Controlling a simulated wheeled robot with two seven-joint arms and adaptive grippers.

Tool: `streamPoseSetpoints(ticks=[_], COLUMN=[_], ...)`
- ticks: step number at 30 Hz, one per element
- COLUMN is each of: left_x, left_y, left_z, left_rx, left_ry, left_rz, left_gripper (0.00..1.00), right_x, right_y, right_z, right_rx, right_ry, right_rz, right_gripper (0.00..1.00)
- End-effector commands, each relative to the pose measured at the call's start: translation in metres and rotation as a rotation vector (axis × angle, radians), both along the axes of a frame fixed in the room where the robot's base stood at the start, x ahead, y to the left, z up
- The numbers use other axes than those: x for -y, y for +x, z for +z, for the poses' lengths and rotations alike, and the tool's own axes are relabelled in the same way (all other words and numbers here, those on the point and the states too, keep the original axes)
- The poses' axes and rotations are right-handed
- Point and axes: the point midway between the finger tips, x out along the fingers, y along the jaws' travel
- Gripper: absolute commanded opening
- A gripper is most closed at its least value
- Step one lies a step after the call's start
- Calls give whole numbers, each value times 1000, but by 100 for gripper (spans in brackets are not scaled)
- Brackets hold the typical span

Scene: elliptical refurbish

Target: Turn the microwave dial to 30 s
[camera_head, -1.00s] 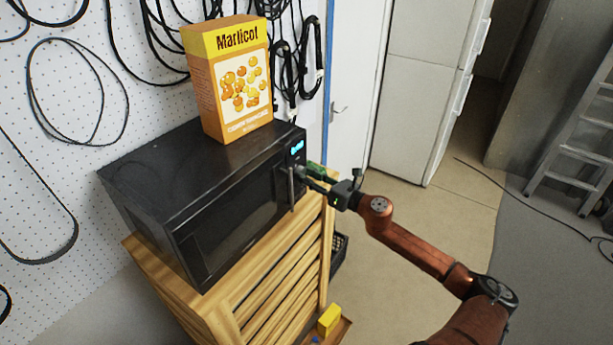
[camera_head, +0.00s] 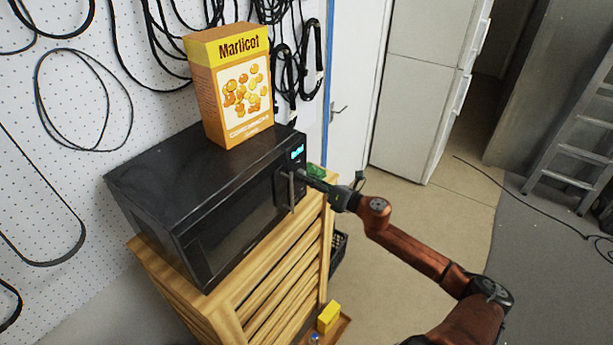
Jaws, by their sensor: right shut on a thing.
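The black microwave (camera_head: 190,185) stands on a slatted wooden cabinet, with its door and handle facing right and toward me. A small blue-lit display (camera_head: 297,152) shows at the upper right of its front; its digits are too small to read. My right gripper (camera_head: 303,176) is at the control panel below the display, beside the door handle (camera_head: 291,190). It is shut on the dial, which the fingers hide. The dial's setting cannot be read. My left gripper is not in view.
A yellow and orange Marlicot box (camera_head: 240,95) stands on the microwave. The wooden cabinet (camera_head: 285,300) is below, with a yellow block (camera_head: 328,317) near its foot. A green thing (camera_head: 316,170) shows behind my gripper. A white fridge (camera_head: 415,110) stands behind; the floor right of the cabinet is open.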

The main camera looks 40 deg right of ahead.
Motion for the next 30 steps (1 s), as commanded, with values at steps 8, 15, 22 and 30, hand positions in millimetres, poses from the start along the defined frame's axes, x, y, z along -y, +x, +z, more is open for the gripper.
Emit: streamPoseSetpoints(ticks=[8,15,22,30], left_x=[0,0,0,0], left_y=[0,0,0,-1], left_z=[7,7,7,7], left_rx=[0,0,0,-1], left_ry=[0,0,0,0], left_rz=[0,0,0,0], left_gripper=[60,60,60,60], right_x=[2,2,2,1], right_y=[0,0,1,1], right_z=[2,1,1,1], right_rx=[-19,-22,-21,-23], right_ry=[75,85,83,83], right_rz=[-4,-4,-5,-2], right_gripper=[5,5,31,46])
